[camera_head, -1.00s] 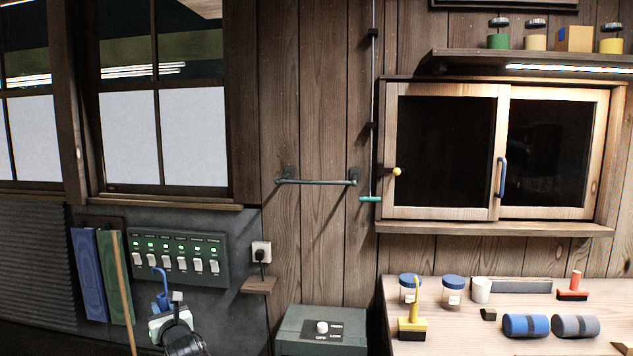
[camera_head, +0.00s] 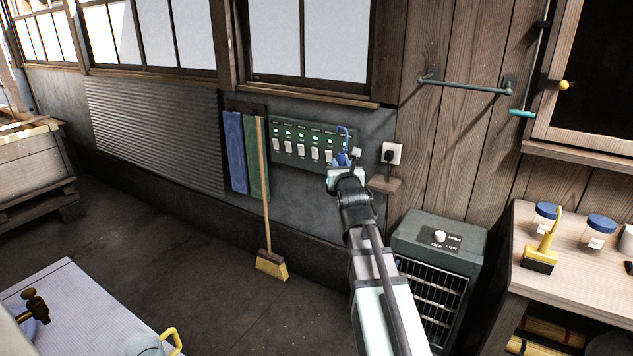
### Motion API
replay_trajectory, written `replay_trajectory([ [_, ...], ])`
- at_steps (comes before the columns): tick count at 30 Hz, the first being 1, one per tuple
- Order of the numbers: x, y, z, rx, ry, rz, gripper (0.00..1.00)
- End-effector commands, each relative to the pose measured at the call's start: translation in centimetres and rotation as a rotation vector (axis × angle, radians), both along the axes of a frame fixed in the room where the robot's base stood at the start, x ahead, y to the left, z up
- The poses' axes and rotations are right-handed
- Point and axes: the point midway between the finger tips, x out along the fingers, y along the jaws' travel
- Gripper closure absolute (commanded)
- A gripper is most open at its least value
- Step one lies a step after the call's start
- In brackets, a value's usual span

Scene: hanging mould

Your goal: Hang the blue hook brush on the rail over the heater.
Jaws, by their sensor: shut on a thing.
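The blue hook brush (camera_head: 341,158) is upright in my gripper (camera_head: 346,174), with its curved hook at the top. In the picture it overlaps the right end of the switch panel. My gripper is shut on the brush; its fingertips are small and partly hidden by the arm. The rail (camera_head: 465,87) is a thin grey bar on the wooden wall, up and right of the brush, and looks empty. The heater (camera_head: 406,238) is a dark green box with a grille and a knob, standing below the rail and right of my gripper.
The switch panel (camera_head: 283,150) is on the wall behind the brush. A teal-ended rod (camera_head: 522,113) hangs right of the rail.

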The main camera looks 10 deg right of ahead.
Motion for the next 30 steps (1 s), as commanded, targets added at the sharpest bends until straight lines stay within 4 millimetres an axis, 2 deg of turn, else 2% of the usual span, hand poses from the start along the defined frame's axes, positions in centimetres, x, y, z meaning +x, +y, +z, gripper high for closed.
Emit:
replay_trajectory([
  [1,0.5,-1.6,1.2,0.000,-0.002,-0.021,1.00],
  [3,0.8,-3.3,2.5,0.000,-0.003,-0.042,1.00],
  [15,2.5,-11.8,7.7,-0.003,0.001,-0.180,1.00],
  [24,3.2,-18.9,10.4,-0.003,0.001,-0.364,1.00],
  [30,3.1,-22.6,11.8,-0.002,0.003,-0.520,1.00],
])
